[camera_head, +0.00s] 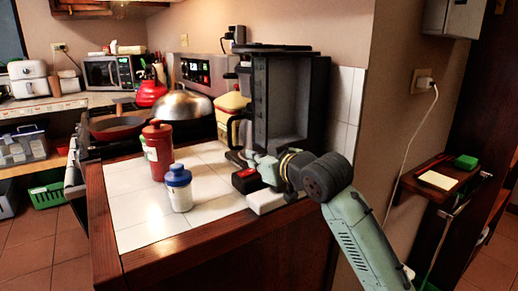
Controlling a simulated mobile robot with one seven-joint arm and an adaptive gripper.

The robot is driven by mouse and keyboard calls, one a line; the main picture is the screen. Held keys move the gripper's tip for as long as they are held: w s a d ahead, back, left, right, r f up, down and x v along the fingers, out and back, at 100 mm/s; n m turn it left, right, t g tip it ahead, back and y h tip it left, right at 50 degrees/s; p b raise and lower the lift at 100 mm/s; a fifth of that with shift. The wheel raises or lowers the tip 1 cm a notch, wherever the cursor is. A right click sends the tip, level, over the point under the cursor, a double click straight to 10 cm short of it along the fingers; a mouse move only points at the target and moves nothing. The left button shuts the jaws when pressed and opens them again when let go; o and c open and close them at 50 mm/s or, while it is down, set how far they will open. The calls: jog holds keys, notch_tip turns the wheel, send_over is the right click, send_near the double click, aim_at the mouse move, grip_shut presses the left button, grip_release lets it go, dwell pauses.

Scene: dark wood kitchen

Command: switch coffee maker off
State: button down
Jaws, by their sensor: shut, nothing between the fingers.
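A tall dark box-like appliance (312,95) with a grey recessed front stands at the right back of the tiled counter, and it looks like the coffee maker. A small dark block with a red top (247,180) lies at its foot, beside a white block (266,201). I cannot tell if either is part of it or a switch. My gripper (240,158) is in front of the appliance's lower left, close above the red-topped block. It is shut with nothing visible in it. My wrist hides the appliance's lower front, and contact cannot be told.
A red-brown canister (158,150) and a white jar with a blue lid (179,190) stand on the tiles left of my gripper. A yellow container (231,112) is behind it. A domed metal lid (180,104) is further back. The front left tiles are clear.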

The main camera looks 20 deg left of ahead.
jog(key=shift+f, duration=0.5)
jog(key=shift+w+d+f+m, duration=0.15)
jog(key=shift+w+f+m, duration=0.05)
jog(key=shift+f+m, duration=0.2)
jog(key=v, duration=1.2)
jog(key=shift+d, duration=0.15)
jog(key=shift+w, duration=0.1)
